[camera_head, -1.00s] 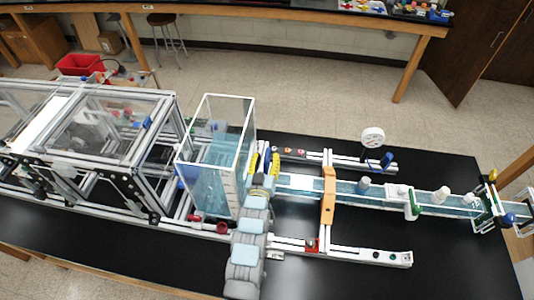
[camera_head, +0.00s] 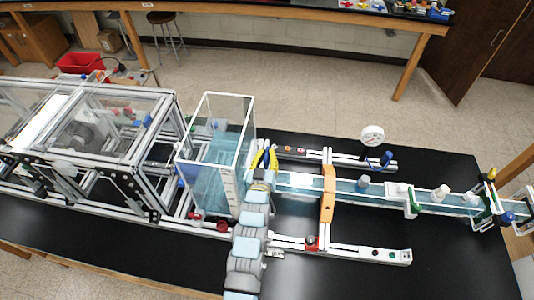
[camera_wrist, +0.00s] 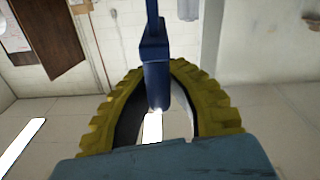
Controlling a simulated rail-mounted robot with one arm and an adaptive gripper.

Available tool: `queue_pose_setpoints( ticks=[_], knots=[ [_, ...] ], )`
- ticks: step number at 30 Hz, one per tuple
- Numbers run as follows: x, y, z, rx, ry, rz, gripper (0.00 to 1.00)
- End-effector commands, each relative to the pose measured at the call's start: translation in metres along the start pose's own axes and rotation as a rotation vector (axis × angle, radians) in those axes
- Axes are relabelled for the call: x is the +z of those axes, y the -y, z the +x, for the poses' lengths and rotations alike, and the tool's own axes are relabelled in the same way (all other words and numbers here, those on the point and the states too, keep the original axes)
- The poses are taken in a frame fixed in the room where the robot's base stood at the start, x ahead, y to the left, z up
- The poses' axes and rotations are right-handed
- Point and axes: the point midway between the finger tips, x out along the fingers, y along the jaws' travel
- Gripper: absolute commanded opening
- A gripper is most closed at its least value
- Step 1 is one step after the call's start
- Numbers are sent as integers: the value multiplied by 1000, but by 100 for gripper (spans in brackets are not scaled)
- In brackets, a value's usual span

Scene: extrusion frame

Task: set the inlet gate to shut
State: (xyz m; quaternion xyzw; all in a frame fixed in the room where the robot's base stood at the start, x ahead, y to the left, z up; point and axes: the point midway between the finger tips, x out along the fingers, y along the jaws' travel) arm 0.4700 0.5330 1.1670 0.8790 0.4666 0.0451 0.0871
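My gripper (camera_head: 266,158), with yellow ribbed fingers, is at the inlet end of the channel, just right of the clear water tank (camera_head: 219,150). In the wrist view my gripper (camera_wrist: 159,75) has its fingers bent inward around an upright dark blue handle (camera_wrist: 155,65), with the tips against its sides. This handle appears to belong to the inlet gate; the gate's plate is hidden behind my arm and fingers in the head view. I cannot tell how far the gate is raised or lowered. The clear channel (camera_head: 345,187) with blue water runs right from there.
An orange bridge (camera_head: 328,192) straddles the channel. A white round dial (camera_head: 372,136) and a blue piece (camera_head: 386,159) stand behind it. Aluminium frames with clear panels (camera_head: 90,130) fill the left. Bare black bench top (camera_head: 440,250) lies at the front right.

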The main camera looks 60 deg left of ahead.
Motion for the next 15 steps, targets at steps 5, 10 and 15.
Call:
queue_pose_setpoints(
  ticks=[5, 10, 15],
  knots=[
    [4, 1, 0, 0, -4, 0, 0],
    [23, 5, 0, 0, -1, 1, 0],
    [45, 9, 0, 0, 1, 1, 0]
  ],
)
